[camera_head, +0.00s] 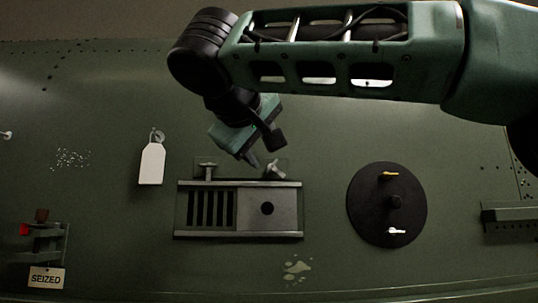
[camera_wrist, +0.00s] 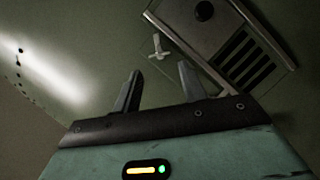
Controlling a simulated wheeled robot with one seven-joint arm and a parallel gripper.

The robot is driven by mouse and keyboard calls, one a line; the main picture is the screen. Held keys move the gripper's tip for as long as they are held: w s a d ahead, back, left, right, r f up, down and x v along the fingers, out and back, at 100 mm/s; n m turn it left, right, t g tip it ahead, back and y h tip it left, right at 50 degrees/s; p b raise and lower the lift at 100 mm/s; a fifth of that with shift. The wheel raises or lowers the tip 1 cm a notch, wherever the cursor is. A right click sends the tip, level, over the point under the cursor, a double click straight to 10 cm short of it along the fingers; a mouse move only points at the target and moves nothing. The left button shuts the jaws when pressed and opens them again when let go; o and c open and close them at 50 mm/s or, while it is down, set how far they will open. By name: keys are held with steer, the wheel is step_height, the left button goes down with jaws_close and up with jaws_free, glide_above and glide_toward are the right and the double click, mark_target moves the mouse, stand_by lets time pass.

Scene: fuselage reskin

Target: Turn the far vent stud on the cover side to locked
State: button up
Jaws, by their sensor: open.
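I see no contact.
A round black plate (camera_head: 362,218) with a knob and two small handles lies right of the vent. A white tag (camera_head: 152,163) hangs to the left. A bracket with a "SEIZED" tag (camera_head: 46,278) is at lower left. A rail (camera_head: 508,214) juts out at right.

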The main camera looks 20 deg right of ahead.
mark_target(271, 165)
steer(key=p+x, duration=0.1)
steer(key=x, duration=0.3)
steer(key=shift+w+d+r, duration=0.15)
steer(key=shift+w+d, duration=0.05)
steer(key=shift+p+x, duration=0.4)
steer(key=shift+x, duration=0.4)
steer(key=c, duration=0.7)
